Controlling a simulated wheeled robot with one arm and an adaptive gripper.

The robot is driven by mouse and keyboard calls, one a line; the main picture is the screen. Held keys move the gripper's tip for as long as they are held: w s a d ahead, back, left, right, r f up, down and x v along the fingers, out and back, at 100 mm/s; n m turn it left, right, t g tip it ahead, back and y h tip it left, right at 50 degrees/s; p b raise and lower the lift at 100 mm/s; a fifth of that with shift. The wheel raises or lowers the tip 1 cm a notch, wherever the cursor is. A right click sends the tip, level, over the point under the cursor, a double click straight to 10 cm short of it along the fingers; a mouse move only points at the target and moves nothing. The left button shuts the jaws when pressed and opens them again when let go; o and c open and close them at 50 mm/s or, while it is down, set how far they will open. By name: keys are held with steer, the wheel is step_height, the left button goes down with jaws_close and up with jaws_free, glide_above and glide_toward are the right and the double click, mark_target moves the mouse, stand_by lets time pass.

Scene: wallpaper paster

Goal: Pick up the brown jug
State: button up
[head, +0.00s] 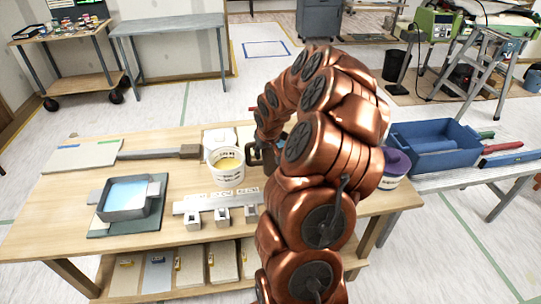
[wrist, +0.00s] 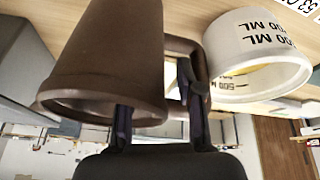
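The brown jug (wrist: 105,50) fills the left of the wrist view, its rim toward the bottom of the picture and its handle on the right. My gripper (wrist: 158,100) has its fingers apart. The left finger overlaps the jug's rim, and the right finger is at the outer side of the handle. Whether either finger touches the jug is unclear. In the head view the brown jug (head: 268,155) shows only in part on the wooden table, beside the white bucket. My copper-coloured arm hides the rest of it and my gripper.
A white bucket (head: 226,166) with yellow contents stands close beside the jug; the bucket also shows in the wrist view (wrist: 262,55). The wooden table (head: 60,215) also holds a grey tray (head: 127,200) and a metal bar with blocks (head: 215,203). A blue bin (head: 430,150) is at right.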

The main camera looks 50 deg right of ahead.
jaws_close()
stand_by(0.7)
